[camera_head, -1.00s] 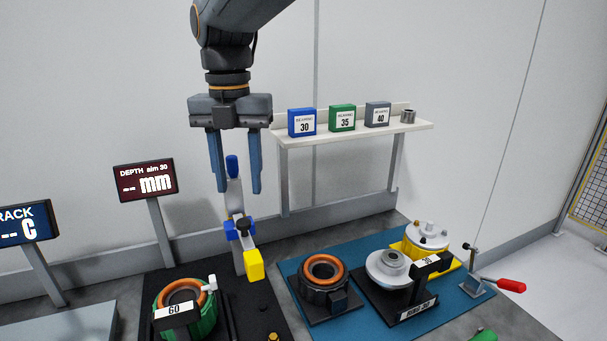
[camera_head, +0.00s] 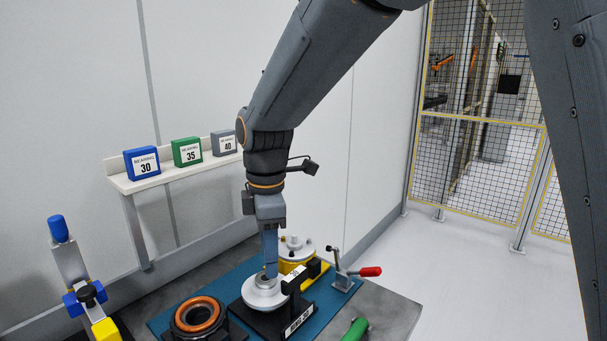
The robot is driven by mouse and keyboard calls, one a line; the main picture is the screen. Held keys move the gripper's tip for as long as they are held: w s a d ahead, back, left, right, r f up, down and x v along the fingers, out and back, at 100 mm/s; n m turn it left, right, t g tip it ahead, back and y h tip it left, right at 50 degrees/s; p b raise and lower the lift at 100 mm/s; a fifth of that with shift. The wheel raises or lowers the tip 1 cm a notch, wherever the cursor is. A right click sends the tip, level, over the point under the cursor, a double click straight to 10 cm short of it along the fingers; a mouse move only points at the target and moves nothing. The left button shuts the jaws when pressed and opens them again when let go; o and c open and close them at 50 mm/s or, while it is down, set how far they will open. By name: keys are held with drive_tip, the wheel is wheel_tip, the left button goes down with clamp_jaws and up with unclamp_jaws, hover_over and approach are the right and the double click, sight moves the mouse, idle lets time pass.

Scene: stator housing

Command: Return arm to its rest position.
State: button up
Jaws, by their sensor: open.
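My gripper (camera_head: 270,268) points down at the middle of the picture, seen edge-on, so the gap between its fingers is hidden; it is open. Its fingertips overlap the round silver part (camera_head: 262,296) on the black fixture (camera_head: 296,322); I cannot tell whether they touch it. My arm reaches from the upper right down to the gripper.
A stator with an orange winding (camera_head: 198,314) stands left of the silver part. A yellow fixture (camera_head: 297,262) and a red-handled clamp (camera_head: 350,272) stand behind and to the right. A shelf (camera_head: 172,177) holds bearing boxes. A blue-and-yellow stand (camera_head: 78,290) is at left.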

drive_tip(key=s+d+f+m, duration=0.3)
drive_tip(key=d+m, duration=0.3)
drive_tip(key=d, duration=0.2)
drive_tip(key=s+d+f+m, duration=0.3)
drive_tip(key=s+d+m, duration=0.1)
drive_tip(key=d+m, duration=0.3)
drive_tip(key=s+d+f+m, duration=0.3)
drive_tip(key=d+m, duration=0.4)
drive_tip(key=d, duration=0.4)
drive_tip(key=shift+s+f+t, duration=0.2)
drive_tip(key=shift+f+t, duration=0.1)
drive_tip(key=shift+f, duration=0.1)
drive_tip(key=shift+s+d+f+m, duration=0.15)
drive_tip(key=shift+s+d+m, duration=0.15)
drive_tip(key=shift+m, duration=0.2)
drive_tip(key=shift+c, duration=0.5)
